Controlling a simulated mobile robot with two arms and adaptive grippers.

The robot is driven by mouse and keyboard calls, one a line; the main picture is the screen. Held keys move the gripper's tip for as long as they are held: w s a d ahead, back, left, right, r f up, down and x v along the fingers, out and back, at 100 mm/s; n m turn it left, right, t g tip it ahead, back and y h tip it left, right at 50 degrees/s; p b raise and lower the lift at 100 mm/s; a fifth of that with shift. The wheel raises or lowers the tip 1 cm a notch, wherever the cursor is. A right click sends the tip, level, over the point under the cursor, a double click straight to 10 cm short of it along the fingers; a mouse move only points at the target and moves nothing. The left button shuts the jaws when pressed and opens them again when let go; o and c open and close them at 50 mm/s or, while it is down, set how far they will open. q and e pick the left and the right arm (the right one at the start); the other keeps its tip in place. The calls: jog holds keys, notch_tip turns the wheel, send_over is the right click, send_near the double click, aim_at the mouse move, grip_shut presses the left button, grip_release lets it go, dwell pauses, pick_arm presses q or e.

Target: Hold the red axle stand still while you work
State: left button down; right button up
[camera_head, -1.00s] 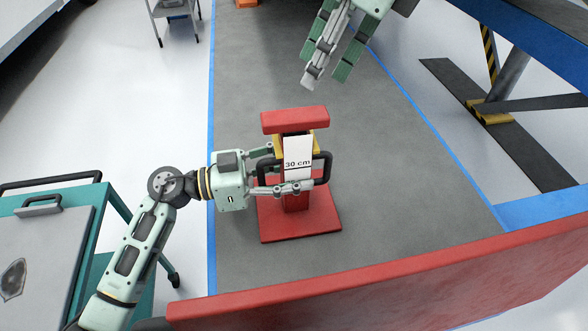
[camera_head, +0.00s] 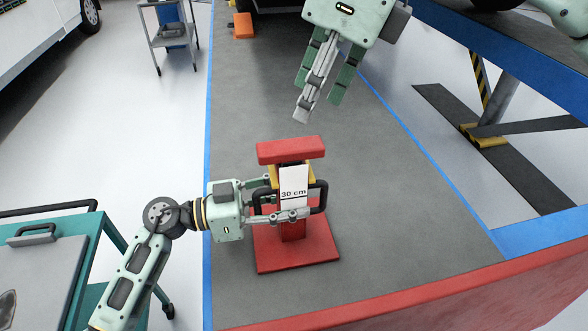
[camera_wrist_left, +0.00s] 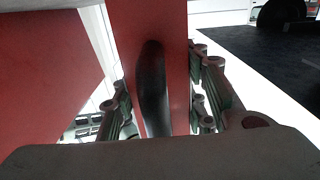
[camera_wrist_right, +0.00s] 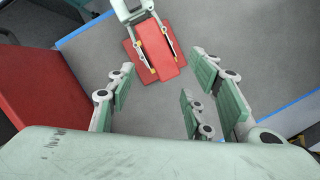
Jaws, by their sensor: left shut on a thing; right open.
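The red axle stand (camera_head: 291,151) stands upright on the grey floor strip, with a flat red base, a yellow part under its top and a label reading "30 cm" (camera_head: 293,186). My left gripper (camera_head: 295,214) is shut on the stand from the left, its fingers around the post by the black handle. In the left wrist view the black handle (camera_wrist_left: 153,90) and red post are between the fingers. My right gripper (camera_head: 322,108) is open and empty, above and beyond the stand. In the right wrist view the stand's red top (camera_wrist_right: 157,45) lies ahead of its open fingers (camera_wrist_right: 155,95).
A red-edged barrier (camera_head: 420,290) crosses the near side. A teal cart (camera_head: 45,260) is at the left and a grey trolley (camera_head: 170,38) at the back left. A blue lift frame (camera_head: 465,50) stands at the right. The grey floor strip (camera_head: 400,200) right of the stand is clear.

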aim_at(298, 144)
notch_tip(298, 144, up, 3)
jog(key=w+a+n+g+h, duration=0.2)
jog(key=n+h, duration=0.1)
jog(key=n, duration=0.3)
jog(key=shift+n, duration=0.3)
jog(key=f, duration=1.2)
jog(key=shift+s+a, duration=0.2)
jog(key=shift+s, duration=0.05)
jog(key=shift+c, duration=0.4)
grip_shut()
